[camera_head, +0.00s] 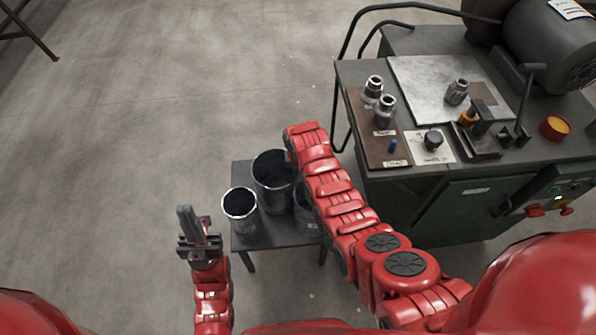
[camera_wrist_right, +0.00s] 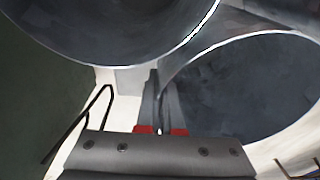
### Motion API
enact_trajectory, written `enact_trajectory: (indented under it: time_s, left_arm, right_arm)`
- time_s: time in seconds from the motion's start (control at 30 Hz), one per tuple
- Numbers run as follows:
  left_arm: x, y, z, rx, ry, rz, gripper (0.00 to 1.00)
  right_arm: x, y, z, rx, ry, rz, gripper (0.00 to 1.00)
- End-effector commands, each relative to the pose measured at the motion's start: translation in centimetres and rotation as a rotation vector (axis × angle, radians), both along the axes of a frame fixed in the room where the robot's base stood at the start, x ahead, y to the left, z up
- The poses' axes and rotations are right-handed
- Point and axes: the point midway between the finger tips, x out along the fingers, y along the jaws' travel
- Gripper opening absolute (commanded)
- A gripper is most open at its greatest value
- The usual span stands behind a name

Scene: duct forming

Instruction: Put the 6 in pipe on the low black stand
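A low dark stand (camera_head: 246,241) stands on the floor with three open-topped grey metal pipes on it. The smallest-looking pipe (camera_head: 240,206) is at the left, a wider pipe (camera_head: 270,170) is behind, and a third pipe (camera_head: 304,212) is at the right, partly hidden by my right arm. I cannot read which is the 6 in one. My right gripper, hidden in the head view, shows in the right wrist view (camera_wrist_right: 160,102). Its fingers are close together at a pipe's rim; whether they grip it is unclear. My left gripper (camera_head: 198,232) is left of the stand, apart from the pipes.
A green workbench (camera_head: 440,195) stands at the right. It carries metal fittings (camera_head: 457,92), a brown board (camera_head: 370,130), a tool fixture (camera_head: 480,130) and a dark motor-like machine (camera_head: 550,40). The concrete floor at the left and behind the stand is clear.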

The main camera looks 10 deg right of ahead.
Motion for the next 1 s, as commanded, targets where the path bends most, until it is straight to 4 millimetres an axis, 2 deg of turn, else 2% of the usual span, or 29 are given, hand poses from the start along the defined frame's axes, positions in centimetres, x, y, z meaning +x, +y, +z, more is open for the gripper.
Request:
enact_trajectory:
  time_s: [0.3,0.4,0.5,0.77,1.0]
  left_arm:
    - [0.0,0.0,-0.2,0.0,0.0,0.0,0.0]
    - [0.0,0.0,-0.1,0.0,0.0,0.0,0.0]
    - [0.0,0.0,-0.1,0.0,0.0,0.0,0.0]
    - [0.0,0.0,-0.1,0.0,0.0,0.0,0.0]
    - [0.0,0.0,0.2,0.0,0.0,0.0,0.0]
  right_arm:
    - [0.1,0.0,-0.2,0.001,-0.002,-0.001,0.0]
    - [0.1,0.0,-0.2,0.0,-0.002,0.0,0.2]
    - [0.1,0.0,-0.2,0.0,-0.002,0.0,0.33]
    - [0.1,0.0,-0.1,0.0,-0.001,0.0,0.33]
    - [0.0,0.1,1.6,0.001,-0.004,-0.001,0.33]
